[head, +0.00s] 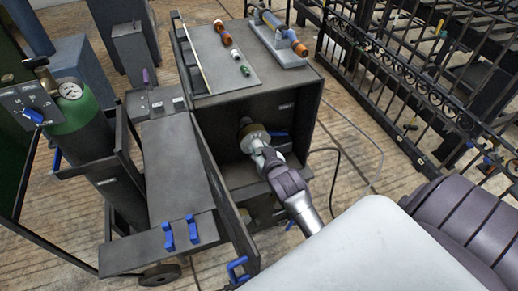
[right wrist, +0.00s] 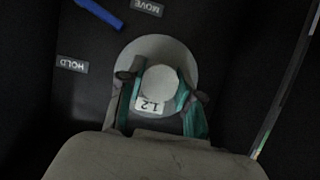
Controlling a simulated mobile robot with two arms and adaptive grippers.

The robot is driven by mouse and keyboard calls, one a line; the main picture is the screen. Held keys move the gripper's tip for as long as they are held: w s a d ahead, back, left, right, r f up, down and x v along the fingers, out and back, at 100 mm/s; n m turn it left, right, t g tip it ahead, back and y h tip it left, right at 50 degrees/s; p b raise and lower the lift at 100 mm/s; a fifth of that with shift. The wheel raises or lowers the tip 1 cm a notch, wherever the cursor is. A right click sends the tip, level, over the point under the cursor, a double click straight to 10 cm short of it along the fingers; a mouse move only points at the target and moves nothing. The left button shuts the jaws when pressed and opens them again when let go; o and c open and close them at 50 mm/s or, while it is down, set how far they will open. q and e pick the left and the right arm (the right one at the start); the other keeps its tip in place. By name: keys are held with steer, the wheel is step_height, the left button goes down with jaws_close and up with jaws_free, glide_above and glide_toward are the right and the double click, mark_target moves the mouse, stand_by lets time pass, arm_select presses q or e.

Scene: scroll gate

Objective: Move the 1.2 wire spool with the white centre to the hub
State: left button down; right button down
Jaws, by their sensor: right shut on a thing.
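The wire spool (head: 251,133) is a pale disc with a darker core, inside the open compartment of the dark cabinet (head: 225,174). In the right wrist view the spool (right wrist: 160,45) shows a round white centre and a "1.2" label. My right gripper (head: 260,148) reaches into the compartment from the front; in the wrist view its two fingers (right wrist: 160,90) are shut on the spool, one on each side of the centre. A dark stub behind the spool may be the hub, but the spool mostly hides it. I cannot tell whether they touch. My left gripper is not in view.
Signs "HOLD" (right wrist: 72,64) and "MOVE" (right wrist: 148,8) mark the compartment's back wall. A blue lever (head: 278,134) is beside the spool. The cabinet top holds small coloured parts (head: 227,39) and a torch stand (head: 283,48). A green cylinder (head: 75,110) stands left; a black gate (head: 420,75) stands right.

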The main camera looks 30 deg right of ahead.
mark_target(256, 141)
steer(key=shift+w+r+p, duration=0.1)
steer(key=shift+r+p, duration=0.15)
steer(key=shift+p, duration=0.1)
steer(key=shift+w+d, duration=0.25)
steer(key=shift+w, duration=0.65)
stand_by(0.6)
steer(key=shift+p, duration=0.4)
steer(key=shift+w+d, duration=0.15)
steer(key=shift+w, duration=0.6)
stand_by(0.6)
steer(key=shift+p, duration=0.3)
stand_by(0.4)
steer(key=shift+w+d, duration=0.1)
steer(key=shift+w, duration=0.2)
stand_by(0.4)
steer(key=shift+p, duration=0.4)
steer(key=shift+w, duration=0.2)
stand_by(0.7)
